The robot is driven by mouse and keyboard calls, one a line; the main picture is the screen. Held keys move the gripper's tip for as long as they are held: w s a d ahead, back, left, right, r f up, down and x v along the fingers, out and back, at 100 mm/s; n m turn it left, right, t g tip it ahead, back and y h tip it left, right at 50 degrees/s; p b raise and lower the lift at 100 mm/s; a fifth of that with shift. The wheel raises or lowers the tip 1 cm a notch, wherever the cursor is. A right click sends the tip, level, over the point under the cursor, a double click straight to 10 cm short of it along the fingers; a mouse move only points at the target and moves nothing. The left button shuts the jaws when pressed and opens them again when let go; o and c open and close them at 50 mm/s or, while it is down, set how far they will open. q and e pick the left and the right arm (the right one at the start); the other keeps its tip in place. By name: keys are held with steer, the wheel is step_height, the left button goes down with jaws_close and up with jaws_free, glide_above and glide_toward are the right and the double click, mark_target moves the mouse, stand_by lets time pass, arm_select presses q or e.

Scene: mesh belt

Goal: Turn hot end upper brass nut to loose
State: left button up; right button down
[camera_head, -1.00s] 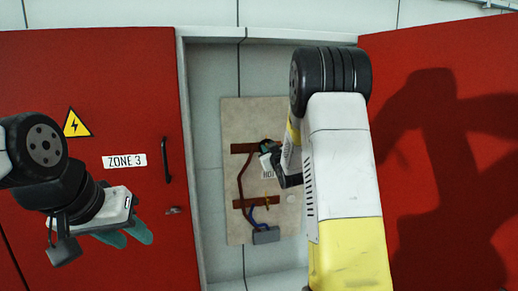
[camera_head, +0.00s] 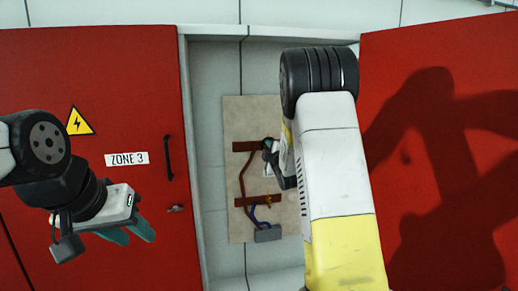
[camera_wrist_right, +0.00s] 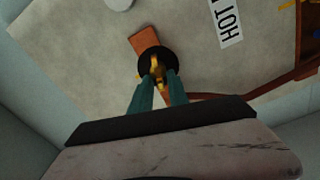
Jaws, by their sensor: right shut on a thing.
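The brass nut (camera_wrist_right: 157,68) shows in the right wrist view as a yellow-gold piece in front of a dark round part, beside a copper-brown bar (camera_wrist_right: 144,40). My right gripper (camera_wrist_right: 157,82) has its teal fingers shut on this brass piece, one finger on each side. The fingertips hide part of it. In the head view my right gripper (camera_head: 268,146) is at the upper pipework on the panel, mostly hidden by my wrist. A "HOT" label (camera_wrist_right: 227,22) is on the panel. My left gripper (camera_head: 127,236) is empty, its teal fingers apart, in front of the left red door.
The beige panel (camera_head: 235,112) sits inside an open cabinet between two red doors (camera_head: 90,90) (camera_head: 420,60). A reddish pipe (camera_head: 243,175), a lower brown bar (camera_head: 246,201), and a grey box (camera_head: 267,234) with a blue hose are on the panel below my right gripper.

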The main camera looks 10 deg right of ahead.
steer(key=n, duration=0.5)
steer(key=f+n, duration=0.1)
steer(key=n, duration=0.2)
steer(key=shift+n, duration=0.3)
steer(key=shift+f, duration=0.1)
stand_by(0.4)
steer(key=c, duration=1.6)
jaws_free()
steer(key=shift+o, duration=0.2)
steer(key=s, duration=0.8)
steer(key=shift+d, duration=0.15)
